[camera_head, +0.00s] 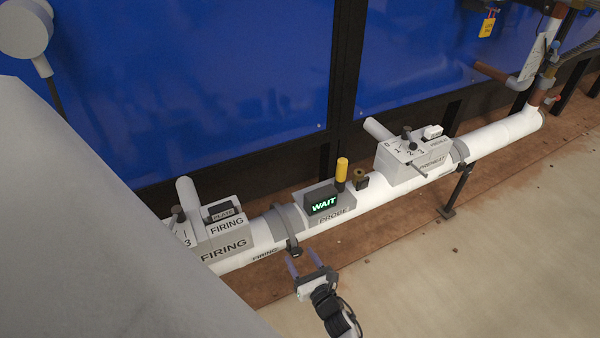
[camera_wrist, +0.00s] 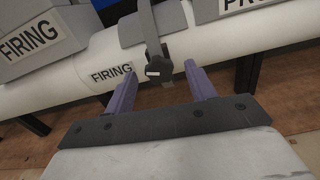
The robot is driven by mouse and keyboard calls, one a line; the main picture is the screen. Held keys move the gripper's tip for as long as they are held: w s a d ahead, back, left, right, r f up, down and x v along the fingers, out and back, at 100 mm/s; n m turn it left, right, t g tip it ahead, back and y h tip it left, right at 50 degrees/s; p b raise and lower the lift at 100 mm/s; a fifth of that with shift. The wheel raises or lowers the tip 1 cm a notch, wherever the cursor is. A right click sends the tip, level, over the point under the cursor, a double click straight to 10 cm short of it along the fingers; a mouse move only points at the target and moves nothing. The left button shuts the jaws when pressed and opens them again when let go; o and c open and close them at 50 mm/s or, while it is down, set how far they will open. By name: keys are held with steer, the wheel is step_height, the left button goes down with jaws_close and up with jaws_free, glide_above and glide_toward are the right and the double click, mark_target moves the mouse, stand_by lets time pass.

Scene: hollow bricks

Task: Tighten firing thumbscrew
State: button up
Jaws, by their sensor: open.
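The firing thumbscrew (camera_wrist: 153,71) is a dark knob with a small white mark. It hangs at the lower end of a grey clamp band (camera_wrist: 148,25) around the white pipe, right of the FIRING label (camera_wrist: 111,74). In the head view the thumbscrew (camera_head: 296,252) shows at the pipe's lower front side. My gripper (camera_wrist: 160,82) is open, with its two purple fingers pointing toward the pipe. The thumbscrew appears between the fingers, nearer the left one; I cannot tell its depth relative to the fingertips. In the head view my gripper (camera_head: 303,262) is close to the thumbscrew.
The FIRING box (camera_head: 225,238) is left of the clamp. The PROBE box (camera_head: 330,205) with a green WAIT display and yellow-capped post is right of it. The PREHEAT box (camera_head: 420,160) is farther right. Dark support legs stand under the pipe. Open floor (camera_head: 480,270) lies in front.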

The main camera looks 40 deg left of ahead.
steer(key=shift+w+a, duration=0.2)
steer(key=shift+a, duration=0.35)
steer(key=c, duration=1)
steer(key=shift+o, duration=0.2)
